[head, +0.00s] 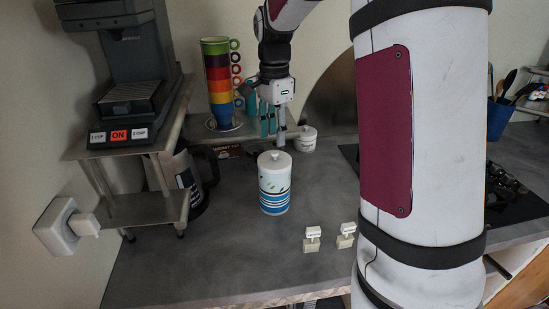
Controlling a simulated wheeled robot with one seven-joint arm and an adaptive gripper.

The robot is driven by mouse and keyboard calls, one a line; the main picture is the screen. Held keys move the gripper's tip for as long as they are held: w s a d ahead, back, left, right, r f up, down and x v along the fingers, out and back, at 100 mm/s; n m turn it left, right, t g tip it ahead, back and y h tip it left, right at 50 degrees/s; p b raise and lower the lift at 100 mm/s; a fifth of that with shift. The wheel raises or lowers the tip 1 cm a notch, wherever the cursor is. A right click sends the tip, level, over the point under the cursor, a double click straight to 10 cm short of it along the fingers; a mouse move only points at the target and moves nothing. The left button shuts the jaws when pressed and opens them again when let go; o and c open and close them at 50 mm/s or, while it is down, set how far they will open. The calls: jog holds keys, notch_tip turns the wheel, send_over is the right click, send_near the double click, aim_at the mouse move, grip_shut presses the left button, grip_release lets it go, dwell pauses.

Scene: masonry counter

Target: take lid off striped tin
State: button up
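The striped tin (274,192) stands upright on the grey counter. It is white with blue bands around its lower part and small dark marks higher up. Its pale lid (274,159) with a small knob sits on top. My gripper (275,125) hangs above and apparently behind the tin, apart from the lid. One grey finger points down; the other is hard to make out against teal items behind. I see nothing held, but the finger opening is unclear.
Several coloured cups (219,82) are stacked behind, left of my gripper. A coffee machine (128,75) on a metal stand and a dark jug (192,180) are at left. A small white pot (306,138) stands behind right. Two small label holders (312,240) stand in front. My arm hides much at right.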

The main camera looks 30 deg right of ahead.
aim_at(275, 152)
jog(key=shift+w+d+f+p, duration=0.1)
jog(key=shift+f+p, duration=0.2)
jog(key=shift+f, duration=1.2)
jog(key=shift+w+d+f+p, duration=0.1)
jog(key=shift+f+p, duration=0.2)
jog(key=shift+f, duration=1.15)
jog(key=shift+c, duration=0.5)
grip_shut()
